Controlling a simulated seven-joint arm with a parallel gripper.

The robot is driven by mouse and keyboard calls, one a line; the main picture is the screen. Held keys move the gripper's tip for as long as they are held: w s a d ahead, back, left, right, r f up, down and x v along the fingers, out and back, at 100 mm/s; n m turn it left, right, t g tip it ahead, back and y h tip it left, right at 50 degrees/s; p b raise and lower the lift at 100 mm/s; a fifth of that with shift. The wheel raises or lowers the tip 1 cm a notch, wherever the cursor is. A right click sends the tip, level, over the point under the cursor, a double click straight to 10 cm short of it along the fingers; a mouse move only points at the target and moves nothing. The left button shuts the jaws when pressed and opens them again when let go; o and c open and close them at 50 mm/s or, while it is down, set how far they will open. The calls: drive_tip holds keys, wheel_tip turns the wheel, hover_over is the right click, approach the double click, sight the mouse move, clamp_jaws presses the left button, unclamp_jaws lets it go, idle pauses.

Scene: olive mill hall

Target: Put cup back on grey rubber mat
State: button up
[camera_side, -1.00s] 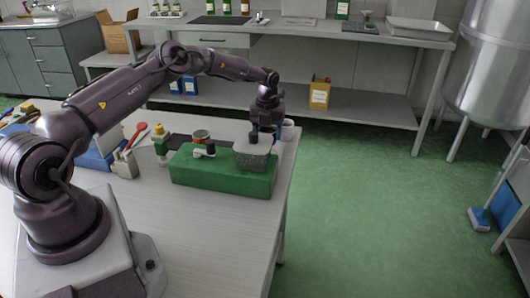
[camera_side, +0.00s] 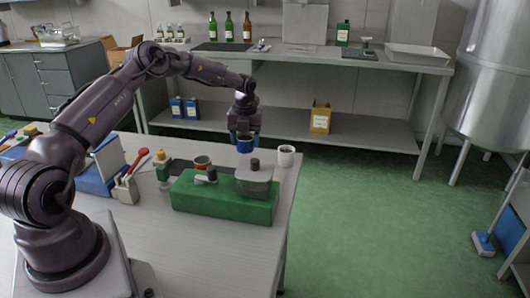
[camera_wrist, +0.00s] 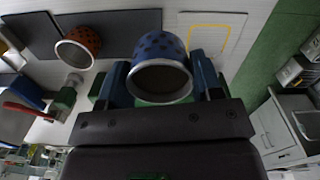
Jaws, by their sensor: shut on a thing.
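My gripper (camera_side: 244,134) is shut on a blue cup with dark spots (camera_side: 245,146) and holds it in the air, above and behind the green block. In the wrist view the blue cup (camera_wrist: 161,68) sits between the two fingers (camera_wrist: 162,82), with its pale rim toward the camera. A dark grey mat (camera_wrist: 116,22) lies on the table to the cup's left in that view; its edge also shows in the side view (camera_side: 181,165). Part of the mat is hidden by cups.
An orange-brown spotted cup (camera_wrist: 80,42) stands at the dark mat. A green block (camera_side: 225,203) with a grey lidded container (camera_side: 254,182) stands in front. A white cup (camera_side: 286,156) stands near the table's right edge. A yellow outline (camera_wrist: 218,28) marks the surface.

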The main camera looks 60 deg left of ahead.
drive_tip(key=s+n, duration=0.1)
drive_tip(key=s+f+n, duration=0.1)
drive_tip(key=s, duration=0.1)
drive_tip(key=s+f+n, duration=0.1)
drive_tip(key=s, duration=0.1)
drive_tip(key=shift+s+a+f+n, duration=0.1)
drive_tip(key=shift+s+n, duration=0.1)
drive_tip(key=shift+n, duration=0.2)
drive_tip(key=shift+w+f, duration=0.1)
drive_tip(key=shift+f, duration=2.5)
drive_tip(key=shift+f, duration=0.15)
drive_tip(key=shift+f, duration=0.2)
